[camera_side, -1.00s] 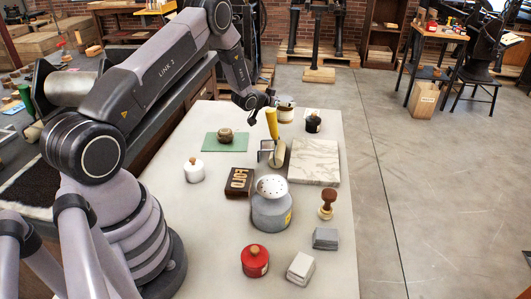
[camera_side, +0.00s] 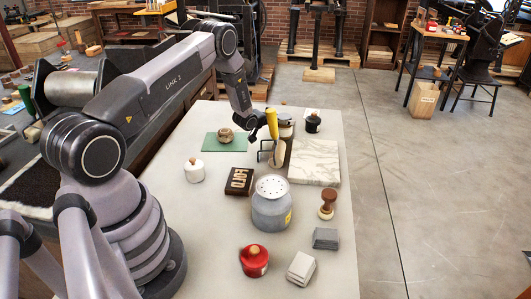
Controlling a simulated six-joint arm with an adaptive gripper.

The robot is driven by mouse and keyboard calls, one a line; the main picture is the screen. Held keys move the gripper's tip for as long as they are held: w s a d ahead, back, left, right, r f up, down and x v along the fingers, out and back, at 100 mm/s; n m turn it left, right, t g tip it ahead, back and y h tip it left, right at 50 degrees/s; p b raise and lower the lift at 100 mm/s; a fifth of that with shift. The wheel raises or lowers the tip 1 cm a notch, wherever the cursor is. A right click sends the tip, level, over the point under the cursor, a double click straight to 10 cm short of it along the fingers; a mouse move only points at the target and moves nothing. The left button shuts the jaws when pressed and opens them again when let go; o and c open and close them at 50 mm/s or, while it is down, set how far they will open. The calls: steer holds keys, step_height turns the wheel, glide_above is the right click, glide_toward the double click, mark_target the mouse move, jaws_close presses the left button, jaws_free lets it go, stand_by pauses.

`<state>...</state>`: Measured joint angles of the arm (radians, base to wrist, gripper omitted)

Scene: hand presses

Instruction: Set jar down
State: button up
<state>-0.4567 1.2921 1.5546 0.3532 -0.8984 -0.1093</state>
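The pale jar (camera_side: 286,132) with a darker top is at the far end of the table, behind the tool with the yellow handle (camera_side: 272,123). My gripper (camera_side: 264,127) is low at the jar's left side and appears shut on it. The yellow handle hides part of the fingers and of the jar, so the contact is not clear. I cannot tell whether the jar's base touches the table (camera_side: 220,270).
A green mat (camera_side: 211,143) with a brown lump (camera_side: 225,136) lies left of my gripper. A black pot (camera_side: 313,123) and a marbled slab (camera_side: 315,165) are to the right. A grey can (camera_side: 271,203), dark block (camera_side: 239,181) and white pot (camera_side: 194,171) stand nearer.

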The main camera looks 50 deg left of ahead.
steer(key=shift+o, duration=0.9)
steer(key=shift+r, duration=0.15)
steer(key=shift+s+r, duration=0.15)
steer(key=shift+s, duration=0.1)
steer(key=v, duration=0.7)
